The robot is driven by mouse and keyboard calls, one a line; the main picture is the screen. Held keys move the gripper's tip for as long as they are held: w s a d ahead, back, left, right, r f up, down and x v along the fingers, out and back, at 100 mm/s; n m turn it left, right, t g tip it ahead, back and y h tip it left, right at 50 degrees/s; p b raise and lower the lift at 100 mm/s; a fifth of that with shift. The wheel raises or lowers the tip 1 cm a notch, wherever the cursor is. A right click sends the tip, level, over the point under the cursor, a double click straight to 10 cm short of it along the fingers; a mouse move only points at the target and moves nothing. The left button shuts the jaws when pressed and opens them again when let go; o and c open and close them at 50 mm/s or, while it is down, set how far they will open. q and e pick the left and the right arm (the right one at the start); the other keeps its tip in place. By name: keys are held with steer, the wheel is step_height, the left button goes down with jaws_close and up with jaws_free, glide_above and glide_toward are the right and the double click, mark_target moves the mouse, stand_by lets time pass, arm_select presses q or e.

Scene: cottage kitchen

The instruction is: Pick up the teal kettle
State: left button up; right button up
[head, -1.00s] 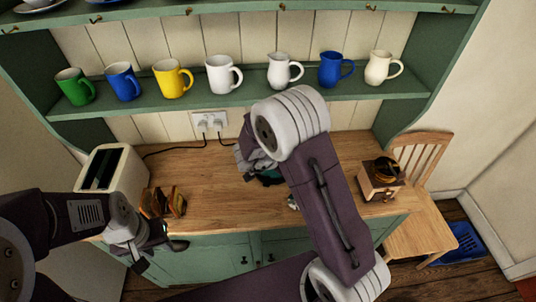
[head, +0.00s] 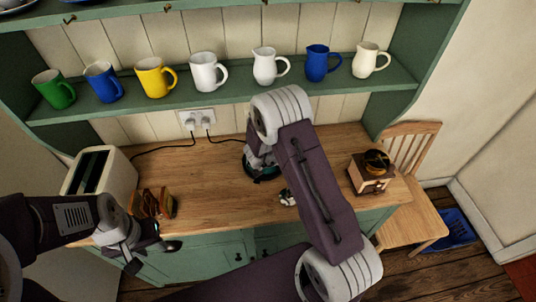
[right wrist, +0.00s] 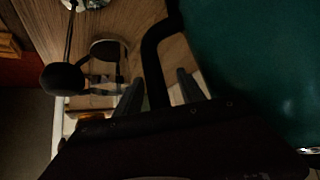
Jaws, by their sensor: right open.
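The teal kettle is mostly hidden behind my right arm in the head view; a dark teal part of it (head: 264,176) shows on the counter below my right gripper. In the right wrist view the kettle's teal body (right wrist: 255,60) fills the right side, with its black handle (right wrist: 151,55) in front. My right gripper (right wrist: 160,80) is open, one finger on each side of the handle's lower part. Whether a finger touches the handle cannot be told. My left gripper (head: 153,257) is open and empty in front of the counter's left front edge.
The wooden counter (head: 215,190) carries a toaster (head: 100,172), a bread-like item in a rack (head: 152,203), a small black-and-white thing (head: 287,197) and a coffee grinder (head: 370,174). Mugs and jugs line the green shelf (head: 230,97) above. Power cords run behind.

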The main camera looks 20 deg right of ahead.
steer(key=shift+c, duration=0.4)
jaws_close()
